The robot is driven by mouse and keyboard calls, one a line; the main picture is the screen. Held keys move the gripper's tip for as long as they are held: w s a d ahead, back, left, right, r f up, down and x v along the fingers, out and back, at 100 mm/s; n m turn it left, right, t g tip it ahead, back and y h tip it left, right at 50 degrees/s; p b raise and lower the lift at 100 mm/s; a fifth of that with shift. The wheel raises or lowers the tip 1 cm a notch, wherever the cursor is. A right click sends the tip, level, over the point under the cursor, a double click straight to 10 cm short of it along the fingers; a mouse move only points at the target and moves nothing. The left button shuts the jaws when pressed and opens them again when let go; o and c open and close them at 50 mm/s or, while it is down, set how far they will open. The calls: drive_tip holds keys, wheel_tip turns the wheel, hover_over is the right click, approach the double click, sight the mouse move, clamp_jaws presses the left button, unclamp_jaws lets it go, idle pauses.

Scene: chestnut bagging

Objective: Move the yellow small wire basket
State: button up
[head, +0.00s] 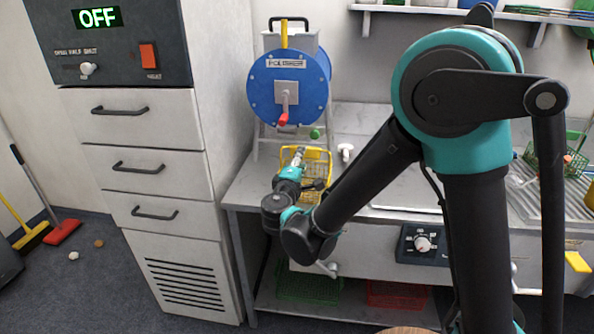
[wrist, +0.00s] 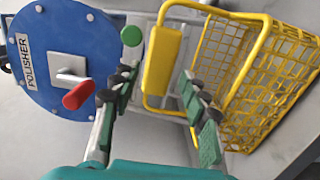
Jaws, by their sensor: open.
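The yellow small wire basket (head: 318,157) stands on the metal counter in front of the blue polisher, partly hidden by my arm in the head view. In the wrist view the basket (wrist: 285,85) fills the upper right, with its yellow handle grip (wrist: 162,62) at upper centre. My gripper (wrist: 158,88) is open, with its green-padded fingers either side of the lower end of the grip as seen in this view. I cannot tell whether a finger touches it. In the head view my gripper (head: 298,157) is at the basket's left part.
The blue polisher (head: 288,84) with its red crank handle (wrist: 78,94) stands close behind and left of the basket. A tall cabinet (head: 160,140) is left of the counter (head: 245,190). A green basket (head: 545,160) is at the far right.

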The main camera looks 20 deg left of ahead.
sight(305, 157)
drive_tip(key=w, duration=0.5)
drive_tip(key=shift+w+a, duration=0.35)
drive_tip(key=shift+c, duration=0.6)
clamp_jaws()
